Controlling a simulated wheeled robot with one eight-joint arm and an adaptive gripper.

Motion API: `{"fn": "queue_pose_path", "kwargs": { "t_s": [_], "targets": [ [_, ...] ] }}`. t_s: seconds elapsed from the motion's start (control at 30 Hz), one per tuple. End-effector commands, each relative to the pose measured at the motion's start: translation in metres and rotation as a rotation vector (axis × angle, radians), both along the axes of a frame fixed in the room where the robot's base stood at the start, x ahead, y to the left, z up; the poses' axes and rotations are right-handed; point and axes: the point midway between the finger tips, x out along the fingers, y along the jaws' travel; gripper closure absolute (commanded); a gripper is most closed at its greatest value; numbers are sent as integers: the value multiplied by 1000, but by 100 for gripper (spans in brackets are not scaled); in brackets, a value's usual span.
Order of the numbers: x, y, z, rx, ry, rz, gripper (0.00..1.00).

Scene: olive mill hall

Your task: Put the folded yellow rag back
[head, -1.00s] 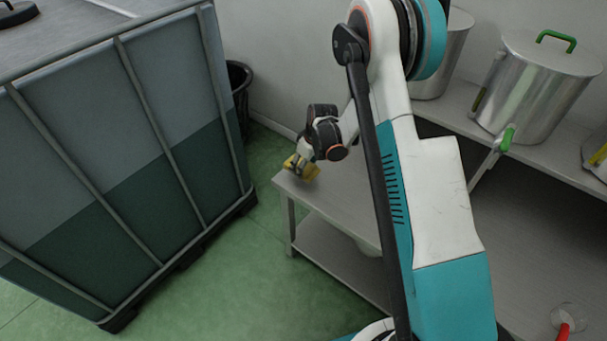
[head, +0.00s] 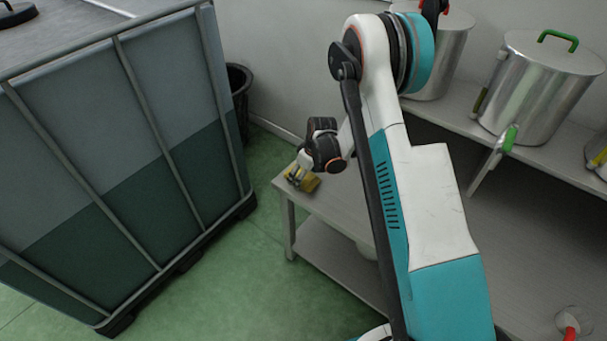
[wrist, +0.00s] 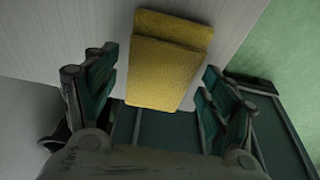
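The folded yellow rag (head: 311,183) is over the near left corner of the low metal table (head: 345,205), very low over its top or touching it; I cannot tell which. My gripper (head: 296,176) reaches down around it. In the wrist view the rag (wrist: 165,75) fills most of the space between the two green finger pads of my gripper (wrist: 158,88), and its far end reaches beyond the fingertips. A thin strip of background shows beside the left pad, but the rag appears held. My arm hides part of the table.
A tall grey-green tank (head: 90,105) in a frame stands left of the table, with a strip of green floor (head: 250,270) between. A black bin (head: 238,85) is behind the tank. Steel pots (head: 540,85) stand on a shelf at the right.

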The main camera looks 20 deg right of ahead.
Motion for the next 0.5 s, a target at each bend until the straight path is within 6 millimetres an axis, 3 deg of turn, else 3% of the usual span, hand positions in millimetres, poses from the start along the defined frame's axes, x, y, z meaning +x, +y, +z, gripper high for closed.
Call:
{"fn": "queue_pose_path", "kwargs": {
  "t_s": [0.27, 0.5],
  "targets": [
    [-1, -1, 8, 0, 0, 0, 24],
    [-10, -7, 50, 0, 0, 0, 24]
  ]
}}
